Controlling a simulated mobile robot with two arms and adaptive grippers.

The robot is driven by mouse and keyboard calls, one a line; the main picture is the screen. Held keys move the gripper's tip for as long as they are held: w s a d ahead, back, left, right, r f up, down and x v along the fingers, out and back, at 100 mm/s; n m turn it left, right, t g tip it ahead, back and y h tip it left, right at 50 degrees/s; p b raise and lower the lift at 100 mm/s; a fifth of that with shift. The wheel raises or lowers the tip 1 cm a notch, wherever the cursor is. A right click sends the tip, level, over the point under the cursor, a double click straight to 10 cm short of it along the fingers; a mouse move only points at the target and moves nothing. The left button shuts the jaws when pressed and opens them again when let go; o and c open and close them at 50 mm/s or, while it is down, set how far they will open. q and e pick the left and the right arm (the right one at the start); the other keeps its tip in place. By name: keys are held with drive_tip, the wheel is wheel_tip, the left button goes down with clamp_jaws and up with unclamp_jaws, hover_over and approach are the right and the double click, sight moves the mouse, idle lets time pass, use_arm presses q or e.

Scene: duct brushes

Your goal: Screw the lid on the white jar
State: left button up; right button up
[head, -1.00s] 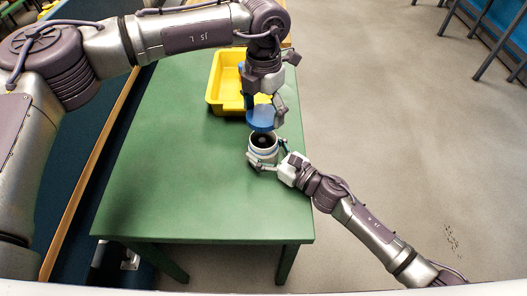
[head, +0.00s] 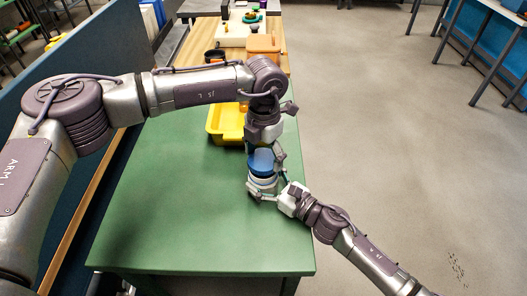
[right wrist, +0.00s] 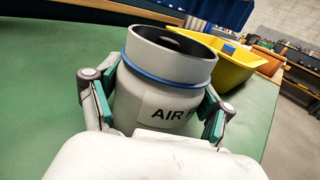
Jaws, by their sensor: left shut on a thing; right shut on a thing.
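The white jar (head: 261,184) stands upright on the green table near its right side. In the right wrist view the jar (right wrist: 150,85) has a blue ring below its rim, black letters "AIR", and an open dark mouth. My right gripper (right wrist: 157,106) is shut around its body. My left gripper (head: 264,152) points down above the jar and is shut on the blue lid (head: 261,163). The lid hides the jar's mouth in the head view. A blue shape cut off at the top of the right wrist view is probably the lid, apart from the rim.
A yellow bin (head: 225,122) stands behind the jar, partly hidden by my left arm. The green table (head: 170,215) is clear to the left and in front. A wooden-topped bench with an orange box (head: 263,45) and other items lies beyond. Open floor is at right.

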use_arm(q)
drive_tip(key=shift+f, duration=0.1)
drive_tip(key=shift+f, duration=0.8)
drive_tip(key=shift+f, duration=0.55)
